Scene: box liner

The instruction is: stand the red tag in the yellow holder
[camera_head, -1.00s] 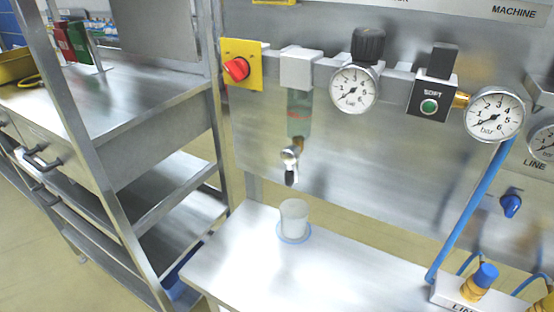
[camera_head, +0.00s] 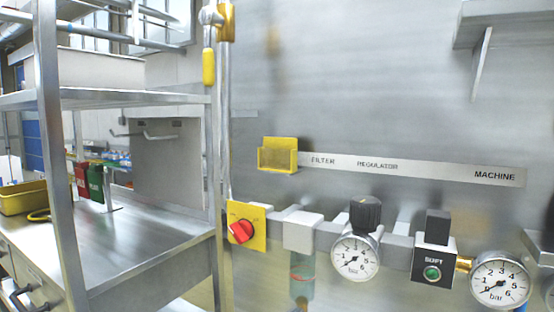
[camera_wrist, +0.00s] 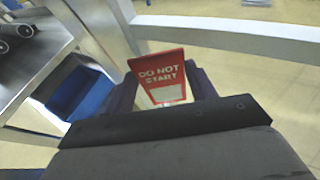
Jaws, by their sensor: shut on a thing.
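The red tag (camera_wrist: 160,75) with white "DO NOT START" lettering shows in the wrist view. My gripper (camera_wrist: 163,92) is shut on it, with a dark finger on each side; the tag's lower part is partly hidden by my gripper's body. The yellow holder (camera_head: 278,157) is on the steel panel in the head view, at the left end of the label strip. It has a back plate and a low front lip, and no tag shows in it. My gripper is not in the head view, and the holder is not in the wrist view.
A red knob (camera_head: 241,231) on a yellow plate, gauges (camera_head: 355,257) and a regulator knob (camera_head: 367,214) stick out below the holder. A steel rack (camera_head: 48,150) stands at left, with red and green items (camera_head: 95,183) on its bench. A blue bin (camera_wrist: 82,92) shows beside the tag.

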